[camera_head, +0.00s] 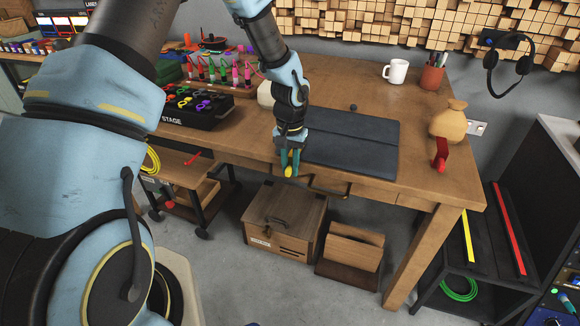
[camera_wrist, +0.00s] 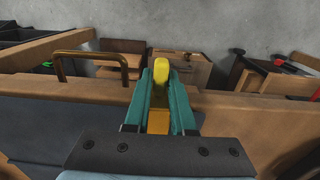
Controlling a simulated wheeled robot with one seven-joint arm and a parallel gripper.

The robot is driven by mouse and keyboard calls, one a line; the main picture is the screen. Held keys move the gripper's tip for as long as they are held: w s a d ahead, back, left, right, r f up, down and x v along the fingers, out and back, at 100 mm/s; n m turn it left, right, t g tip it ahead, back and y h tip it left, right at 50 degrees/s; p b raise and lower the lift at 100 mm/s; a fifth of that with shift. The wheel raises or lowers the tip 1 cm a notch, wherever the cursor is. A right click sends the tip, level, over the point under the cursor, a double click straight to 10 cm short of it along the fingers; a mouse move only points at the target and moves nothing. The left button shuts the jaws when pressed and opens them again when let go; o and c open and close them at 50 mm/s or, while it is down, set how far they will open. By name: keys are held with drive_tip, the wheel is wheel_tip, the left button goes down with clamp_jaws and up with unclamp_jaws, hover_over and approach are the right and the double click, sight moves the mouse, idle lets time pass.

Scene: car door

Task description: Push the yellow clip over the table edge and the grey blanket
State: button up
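The yellow clip (camera_head: 289,172) is at the table's front edge, by the blanket's front left corner. In the wrist view the yellow clip (camera_wrist: 160,68) lies between the fingertips, with an orange part lower between the fingers. My gripper (camera_head: 290,163) points down there, its teal fingers (camera_wrist: 160,95) close on both sides of the clip, and looks shut on it. The grey blanket (camera_head: 355,148) lies flat on the wooden table (camera_head: 420,195), reaching near its front edge. It also shows in the wrist view (camera_wrist: 40,125). Whether the clip's jaws straddle the edge is hidden.
A red clip (camera_head: 440,153) sits at the table's right front. A tan sack (camera_head: 449,121) stands behind it. A drawer handle (camera_head: 325,189) sticks out below the front edge. A black tray of coloured clips (camera_head: 190,106) is to the left. Wooden boxes (camera_head: 285,218) stand below.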

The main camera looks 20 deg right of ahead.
drive_tip(key=o, duration=0.4)
drive_tip(key=shift+o, duration=0.2)
wheel_tip(320, 180, up, 11)
drive_tip(key=b, duration=0.1)
drive_tip(key=w+a+r+n+p, duration=0.1)
drive_tip(key=a+r+n, duration=0.3)
drive_tip(key=a, duration=1.1)
drive_tip(key=s+a+r+n, duration=0.1)
drive_tip(key=s+a+r, duration=0.1)
drive_tip(key=a, duration=0.6)
drive_tip(key=s+a+r+n+t+p, duration=0.1)
drive_tip(key=s+a+r+n, duration=0.1)
drive_tip(key=s+a, duration=0.3)
drive_tip(key=a, duration=0.4)
drive_tip(key=shift+t+p, duration=0.3)
drive_tip(key=shift+w, duration=0.1)
